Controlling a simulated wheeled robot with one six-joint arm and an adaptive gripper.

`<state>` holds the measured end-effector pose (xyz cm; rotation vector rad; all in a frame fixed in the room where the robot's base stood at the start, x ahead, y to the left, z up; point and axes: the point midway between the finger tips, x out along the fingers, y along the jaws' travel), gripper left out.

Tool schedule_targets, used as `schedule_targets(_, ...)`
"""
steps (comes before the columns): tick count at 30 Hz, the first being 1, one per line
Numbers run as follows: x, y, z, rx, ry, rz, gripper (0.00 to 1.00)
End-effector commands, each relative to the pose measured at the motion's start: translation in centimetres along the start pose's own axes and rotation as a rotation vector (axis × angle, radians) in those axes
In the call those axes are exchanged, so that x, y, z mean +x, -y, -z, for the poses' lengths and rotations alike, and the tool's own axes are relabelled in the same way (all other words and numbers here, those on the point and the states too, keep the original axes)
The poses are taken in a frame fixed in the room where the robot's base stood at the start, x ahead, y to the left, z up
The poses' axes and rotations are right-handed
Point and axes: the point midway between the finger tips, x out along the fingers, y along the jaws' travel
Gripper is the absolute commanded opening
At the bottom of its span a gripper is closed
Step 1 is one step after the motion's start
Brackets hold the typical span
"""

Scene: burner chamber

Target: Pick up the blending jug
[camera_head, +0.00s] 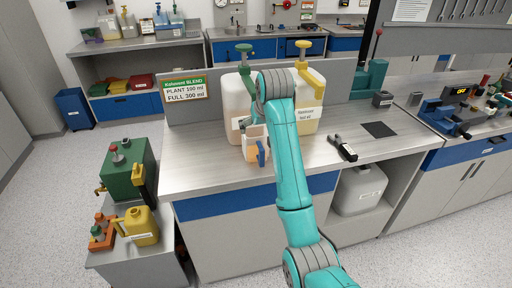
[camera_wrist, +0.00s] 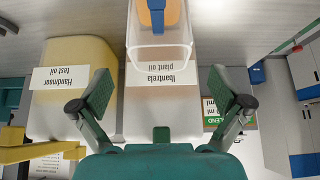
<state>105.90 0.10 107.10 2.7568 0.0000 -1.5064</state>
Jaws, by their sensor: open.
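The blending jug (camera_head: 255,150) is a clear, square-sided jug with orange liquid low inside and a blue handle. It stands on the steel bench top in front of the white plant oil container (camera_head: 235,105). In the wrist view, which is upside down, the jug (camera_wrist: 160,50) is at the top middle, its clear upper part towards me. My gripper (camera_wrist: 161,92) is open, with fingers spread to either side of the jug's line and nothing between the pads. In the head view my arm partly hides the gripper, just above the jug.
The yellowish test oil container (camera_head: 308,105) with a yellow pump stands right of the plant oil. A black hand tool (camera_head: 343,147) and a dark square pad (camera_head: 379,129) lie further right. The bench front left of the jug is clear. A sign (camera_head: 186,90) stands behind.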

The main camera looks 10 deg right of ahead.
Motion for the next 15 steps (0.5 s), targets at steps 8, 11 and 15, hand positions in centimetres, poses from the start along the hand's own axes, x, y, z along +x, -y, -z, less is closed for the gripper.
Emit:
schedule_targets(8,3.9,0.0,-0.1,0.0,0.002,0.0,1.0)
schedule_targets(11,4.4,0.0,-0.1,0.0,0.001,0.0,1.0)
schedule_targets(15,5.5,-0.1,0.0,0.0,0.003,0.0,1.0)
